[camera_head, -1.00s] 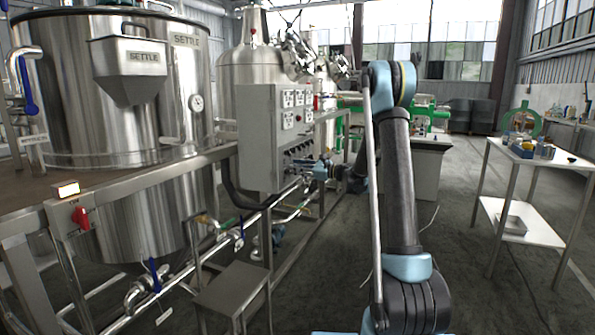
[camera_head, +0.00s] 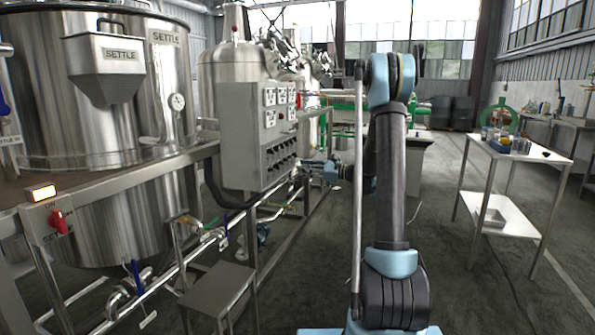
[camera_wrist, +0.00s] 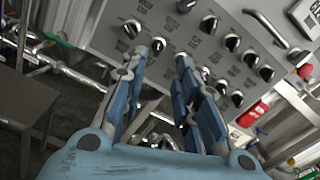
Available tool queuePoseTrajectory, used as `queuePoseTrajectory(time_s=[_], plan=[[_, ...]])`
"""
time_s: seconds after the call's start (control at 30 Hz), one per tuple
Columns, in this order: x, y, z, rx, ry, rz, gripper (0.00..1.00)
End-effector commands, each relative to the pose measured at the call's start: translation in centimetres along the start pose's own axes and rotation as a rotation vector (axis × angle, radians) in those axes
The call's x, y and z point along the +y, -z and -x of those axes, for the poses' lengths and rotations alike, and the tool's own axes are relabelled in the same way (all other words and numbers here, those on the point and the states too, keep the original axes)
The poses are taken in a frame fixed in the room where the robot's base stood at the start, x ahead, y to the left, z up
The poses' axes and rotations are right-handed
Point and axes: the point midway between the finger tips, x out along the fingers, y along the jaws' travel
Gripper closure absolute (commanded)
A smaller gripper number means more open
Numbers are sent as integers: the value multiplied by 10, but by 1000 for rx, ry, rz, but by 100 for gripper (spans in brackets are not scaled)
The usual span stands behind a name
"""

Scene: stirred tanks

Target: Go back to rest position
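My gripper (camera_wrist: 161,52) shows in the wrist view with its two blue fingers apart and nothing visible between them. It faces the grey control panel (camera_wrist: 225,65), whose black knobs lie just beyond and to the right of the fingertips. I cannot tell the exact gap to the panel; no finger is seen gripping a knob. In the head view my arm is bent, its elbow high, and its wrist reaches forward beside the panel (camera_head: 245,135). The gripper's fingers are too small to make out there.
A steel tank marked SETTLE (camera_head: 120,130) stands on a frame at left, with a red switch (camera_head: 58,222) and pipes. A small step (camera_head: 217,292) stands in front. A white table (camera_head: 500,150) with items stands at right. The floor (camera_head: 480,270) between is clear.

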Motion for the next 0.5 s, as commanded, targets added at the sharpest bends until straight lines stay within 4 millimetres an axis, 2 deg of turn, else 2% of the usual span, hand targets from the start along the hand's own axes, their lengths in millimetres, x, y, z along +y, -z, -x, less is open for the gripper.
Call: queuePoseTrajectory(time_s=[0.5], plan=[[4,-3,5,11,-6,12,72]])
